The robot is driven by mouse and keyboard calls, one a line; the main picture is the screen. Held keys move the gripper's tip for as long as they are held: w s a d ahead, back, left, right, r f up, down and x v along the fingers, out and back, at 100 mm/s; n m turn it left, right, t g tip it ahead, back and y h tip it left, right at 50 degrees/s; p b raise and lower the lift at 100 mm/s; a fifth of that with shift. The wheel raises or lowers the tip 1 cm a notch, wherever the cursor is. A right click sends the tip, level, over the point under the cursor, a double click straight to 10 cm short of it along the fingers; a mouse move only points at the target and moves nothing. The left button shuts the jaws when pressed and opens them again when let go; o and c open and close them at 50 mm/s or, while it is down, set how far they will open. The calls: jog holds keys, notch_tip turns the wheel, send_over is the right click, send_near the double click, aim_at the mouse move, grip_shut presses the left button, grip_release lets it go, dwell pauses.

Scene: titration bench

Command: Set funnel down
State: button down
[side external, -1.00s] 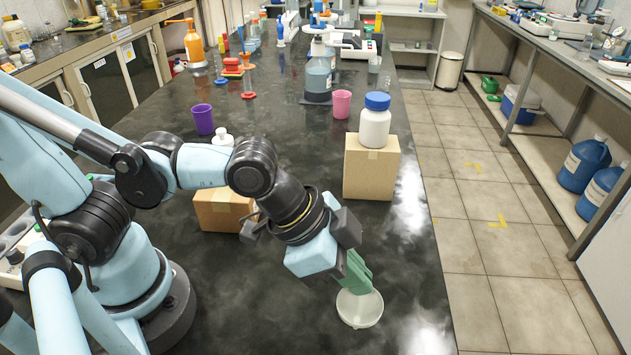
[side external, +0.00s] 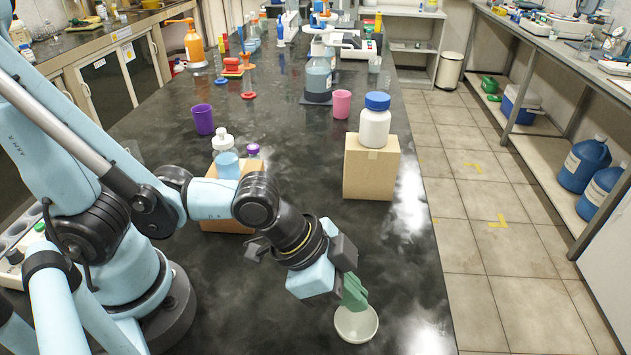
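The funnel (side external: 357,325) is a pale, whitish bowl shape at the near right part of the dark bench, with its wide mouth facing up. My gripper (side external: 354,300) points down at its far edge, with green fingers at or touching the rim. I cannot tell whether the fingers are closed on the rim or just beside it. The funnel's stem and underside are hidden, so I cannot tell whether it rests on the bench.
A white jar with a blue lid (side external: 375,121) stands on a cardboard box (side external: 370,168). Bottles (side external: 226,157) stand on another box (side external: 222,218) behind my arm. Purple (side external: 203,119) and pink (side external: 341,104) cups stand farther back. The bench around the funnel is clear; its right edge (side external: 437,270) is near.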

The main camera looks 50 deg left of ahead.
jog(key=c, duration=1.3)
grip_release()
jog(key=shift+v, duration=3.65)
jog(key=w+a+n+y, duration=0.1)
jog(key=w+a+n, duration=0.1)
jog(key=a, duration=0.4)
jog(key=w+a+r+n+t+y, duration=0.1)
jog(key=w+a+n+y, duration=0.1)
jog(key=a, duration=0.4)
jog(key=w+a+r+n+t+y, duration=0.1)
jog(key=w+a+n+y, duration=0.1)
jog(key=a+n, duration=0.3)
jog(key=shift+w+a, duration=0.45)
jog(key=shift+w, duration=0.3)
